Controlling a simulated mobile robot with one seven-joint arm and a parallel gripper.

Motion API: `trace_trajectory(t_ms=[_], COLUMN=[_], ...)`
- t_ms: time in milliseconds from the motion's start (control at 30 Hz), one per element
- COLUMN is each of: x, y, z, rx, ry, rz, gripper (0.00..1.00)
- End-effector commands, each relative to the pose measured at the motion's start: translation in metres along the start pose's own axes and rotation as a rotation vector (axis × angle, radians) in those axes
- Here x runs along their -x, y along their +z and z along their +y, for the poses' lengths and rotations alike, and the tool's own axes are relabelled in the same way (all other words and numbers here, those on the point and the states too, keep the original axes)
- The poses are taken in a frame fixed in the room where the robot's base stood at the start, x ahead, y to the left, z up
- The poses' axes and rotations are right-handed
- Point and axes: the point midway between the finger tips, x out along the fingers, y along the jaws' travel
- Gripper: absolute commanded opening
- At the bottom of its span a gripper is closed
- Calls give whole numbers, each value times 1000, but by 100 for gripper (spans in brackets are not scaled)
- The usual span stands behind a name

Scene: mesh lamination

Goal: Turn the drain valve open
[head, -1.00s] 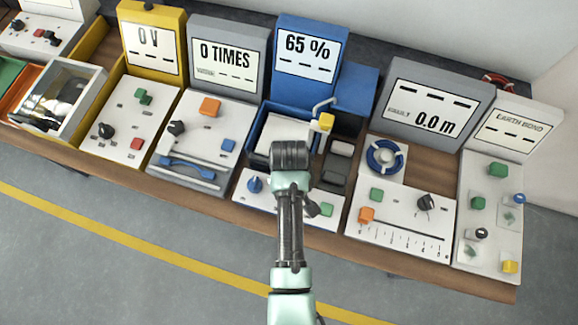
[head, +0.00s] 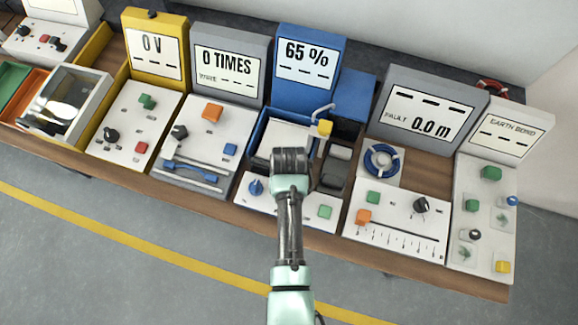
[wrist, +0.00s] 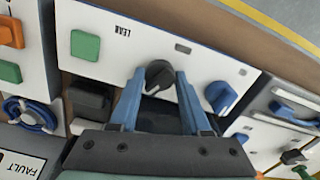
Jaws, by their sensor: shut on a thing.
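A dark round knob (wrist: 157,74) sits on the white panel of the blue 65 % station (head: 309,54). Its own label is not readable, so I cannot confirm from lettering that it is the drain valve. My gripper (wrist: 160,80) has its two blue fingers on either side of this knob and is shut on it. In the head view my wrist (head: 290,162) hides the knob and fingertips. A blue knob (wrist: 221,96) with a white mark is right of the fingers in the wrist view and also shows in the head view (head: 256,187).
A green button (wrist: 85,45) is left of the fingers in the wrist view. A yellow block (head: 324,127) on a bent arm and a dark grey block (head: 333,175) stand close to my wrist. Other stations with knobs and buttons flank this one along the wooden bench.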

Motion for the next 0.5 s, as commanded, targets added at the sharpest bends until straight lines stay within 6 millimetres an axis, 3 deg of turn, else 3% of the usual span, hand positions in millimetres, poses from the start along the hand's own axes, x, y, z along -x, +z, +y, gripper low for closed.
trace_trajectory(t_ms=[500], x=[2], y=[-1], z=[0], rx=[-484], ry=[-1], rz=[3], gripper=[0])
